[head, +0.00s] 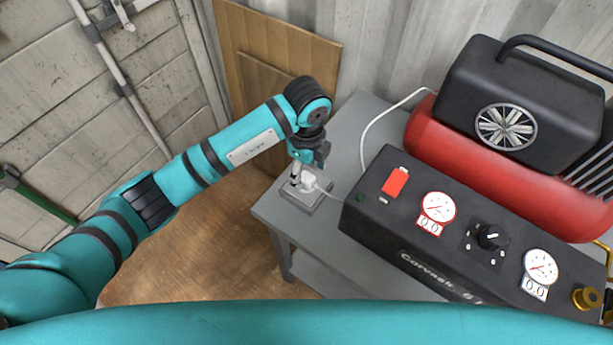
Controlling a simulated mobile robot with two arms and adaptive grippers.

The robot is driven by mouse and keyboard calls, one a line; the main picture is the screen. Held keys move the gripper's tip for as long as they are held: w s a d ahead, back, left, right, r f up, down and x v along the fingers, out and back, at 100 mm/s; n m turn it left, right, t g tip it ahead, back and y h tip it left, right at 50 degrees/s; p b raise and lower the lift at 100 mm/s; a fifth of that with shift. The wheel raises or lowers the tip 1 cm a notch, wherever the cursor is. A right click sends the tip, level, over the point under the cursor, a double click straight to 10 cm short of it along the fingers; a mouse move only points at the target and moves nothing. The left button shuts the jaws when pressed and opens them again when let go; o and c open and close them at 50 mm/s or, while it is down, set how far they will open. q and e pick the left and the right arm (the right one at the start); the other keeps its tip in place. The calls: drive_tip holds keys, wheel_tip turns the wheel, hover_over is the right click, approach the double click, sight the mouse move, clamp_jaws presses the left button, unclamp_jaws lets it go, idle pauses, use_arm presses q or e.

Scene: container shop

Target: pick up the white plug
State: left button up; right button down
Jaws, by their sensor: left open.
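The white plug (308,181) sits at the grey socket box (304,196) near the left end of the grey table. A white cord runs from it to the right, towards the black control panel. My left gripper (297,172) is open and points down right at the plug, partly covering it. I cannot tell whether the fingers touch the plug. My right gripper is not in view.
The grey table (283,212) also carries a black control panel (385,220) with gauges and a red compressor tank (440,150) to the right. Another white cable (372,125) curves behind the panel. A wooden board (262,50) leans at the back wall. Wooden floor lies left of the table.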

sight(306, 177)
use_arm(q)
drive_tip(key=shift+f, duration=1.65)
drive_tip(key=shift+c, duration=0.3)
clamp_jaws()
